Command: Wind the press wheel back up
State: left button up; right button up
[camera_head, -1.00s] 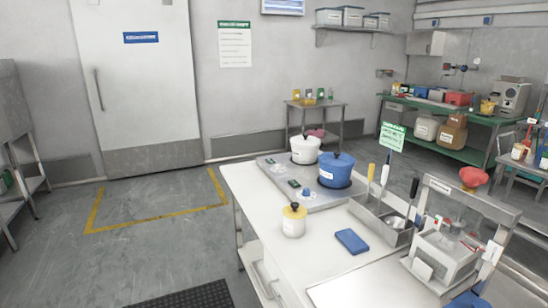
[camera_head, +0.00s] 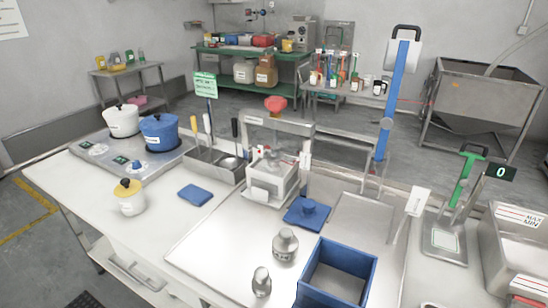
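A red wheel-like knob (camera_head: 275,103) sits on top of a grey metal frame (camera_head: 262,123) near the middle of the counter; I take it for the press wheel. Below it, inside the frame, is a pale boxy unit (camera_head: 270,180) with a clear upper part. How high the press part under the wheel stands is too small to tell. Neither of my grippers is in view, and nothing touches the red wheel.
The counter (camera_head: 100,190) holds blue and white pots, a yellow-lidded jar (camera_head: 130,200), a steel tool tray (camera_head: 215,165), a blue bin (camera_head: 335,275) and metal weights (camera_head: 285,245). A tall blue lever (camera_head: 395,90) with a black handle rises behind. A scale-like stand (camera_head: 445,240) is right.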

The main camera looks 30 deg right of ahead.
aim_at(275, 104)
jog(key=u, duration=1.25)
jog(key=i, duration=1.95)
jog(key=z, duration=3.35)
jog(key=i, duration=0.55)
